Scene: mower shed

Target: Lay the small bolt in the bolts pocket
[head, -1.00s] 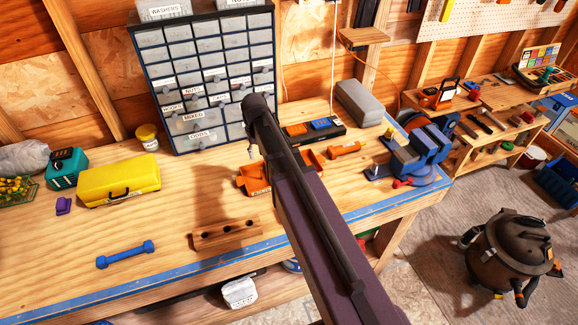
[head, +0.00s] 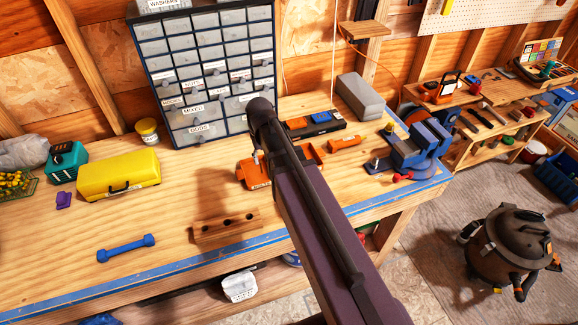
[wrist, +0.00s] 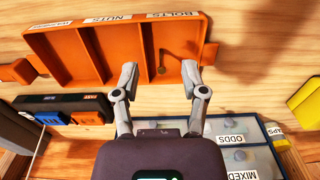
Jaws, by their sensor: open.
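The orange tray (wrist: 105,50) has compartments labelled washers, nuts and bolts, upside down in the wrist view. The small bolt (wrist: 162,60) shows as a small brownish piece inside the bolts pocket (wrist: 180,45), apart from both fingers. My gripper (wrist: 160,78) is open and empty, its fingertips either side of the bolt at the pocket's near edge. In the head view the tray (head: 250,172) is partly hidden by my arm, and the bolt cannot be made out there.
A drawer cabinet (head: 205,70) stands behind the tray. A wooden block with holes (head: 227,228) lies in front. A yellow case (head: 118,175) and blue dumbbell-shaped piece (head: 126,248) are left. An orange piece (head: 344,143) and blue vise (head: 420,145) are right.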

